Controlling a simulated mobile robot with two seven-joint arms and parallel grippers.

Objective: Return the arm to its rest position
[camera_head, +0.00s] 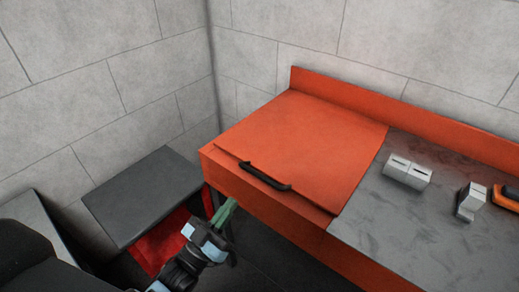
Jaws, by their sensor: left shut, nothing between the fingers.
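My left gripper (226,211) has greenish fingers and a pale blue and dark wrist. It is low in the middle of the camera_head view, with its arm coming in from below. Its fingers are shut and empty. In the picture the fingertips lie by the lower front left of the orange bench (300,243), below its top; I cannot tell whether they touch it. My right gripper is not in view.
The bench has a flat orange lid (310,145) with a black handle (265,177). White blocks (408,172) and (471,202) stand on its grey top (420,235). A dark grey table (143,195) stands left, with something red (160,243) below. Grey walls close the back.

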